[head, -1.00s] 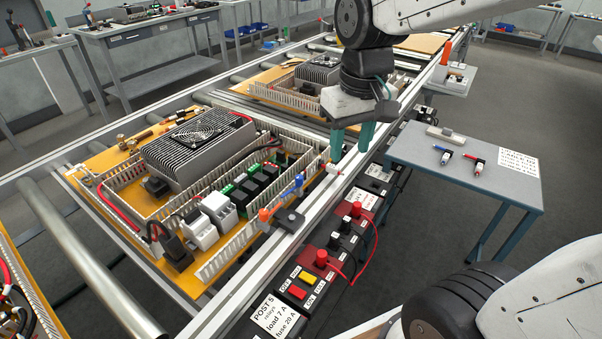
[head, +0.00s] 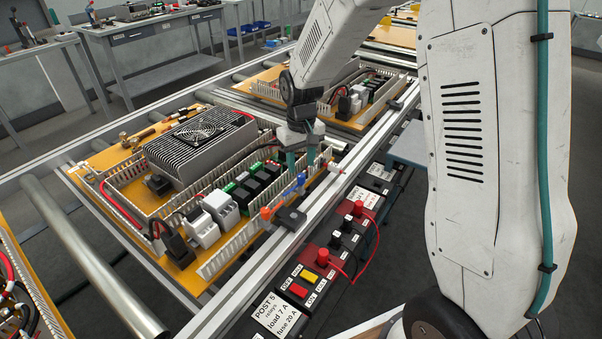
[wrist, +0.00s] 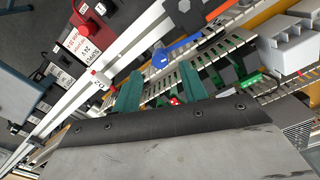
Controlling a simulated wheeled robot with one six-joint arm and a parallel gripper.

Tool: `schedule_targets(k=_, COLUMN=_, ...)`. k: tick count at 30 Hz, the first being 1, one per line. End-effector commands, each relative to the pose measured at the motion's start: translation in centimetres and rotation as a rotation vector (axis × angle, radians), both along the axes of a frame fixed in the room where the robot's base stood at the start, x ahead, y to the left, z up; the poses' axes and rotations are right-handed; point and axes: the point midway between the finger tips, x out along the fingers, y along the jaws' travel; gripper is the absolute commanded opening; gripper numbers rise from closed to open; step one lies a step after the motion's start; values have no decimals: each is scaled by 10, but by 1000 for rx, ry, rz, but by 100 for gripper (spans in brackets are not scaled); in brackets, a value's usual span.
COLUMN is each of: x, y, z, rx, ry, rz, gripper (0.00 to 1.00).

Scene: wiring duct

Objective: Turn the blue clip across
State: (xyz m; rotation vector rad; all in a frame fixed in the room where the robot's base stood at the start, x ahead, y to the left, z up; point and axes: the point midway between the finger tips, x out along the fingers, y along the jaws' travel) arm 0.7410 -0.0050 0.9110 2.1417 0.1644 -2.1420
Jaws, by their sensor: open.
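The blue clip (head: 291,188) sits on the near slotted wiring duct (head: 232,248) beside the rail. It appears to lie lengthwise along the duct. It also shows in the wrist view (wrist: 176,51), with a round end towards the fingers. My gripper (head: 301,168) is open, its teal fingers pointing down over the duct just behind the blue clip. In the wrist view my gripper (wrist: 160,78) has its fingers spread, with the clip beyond the tips and nothing between them. Contact with the duct cannot be told.
An orange clip (head: 266,213) and a white clip (head: 333,167) flank the blue one along the duct. Relays (head: 256,182) and a finned heatsink (head: 196,141) stand on the orange panel. Red and black terminals (head: 352,212) line the front, below the rail.

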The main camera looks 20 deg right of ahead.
Motion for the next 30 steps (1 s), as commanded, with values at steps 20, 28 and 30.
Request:
schedule_targets(k=20, x=0, y=0, z=-46, rx=0, ry=0, rz=-1, gripper=37)
schedule_targets(k=28, x=0, y=0, z=-46, rx=0, ry=0, rz=-2, gripper=0)
schedule_targets(k=30, x=0, y=-2, z=-46, rx=0, ry=0, rz=-8, gripper=0)
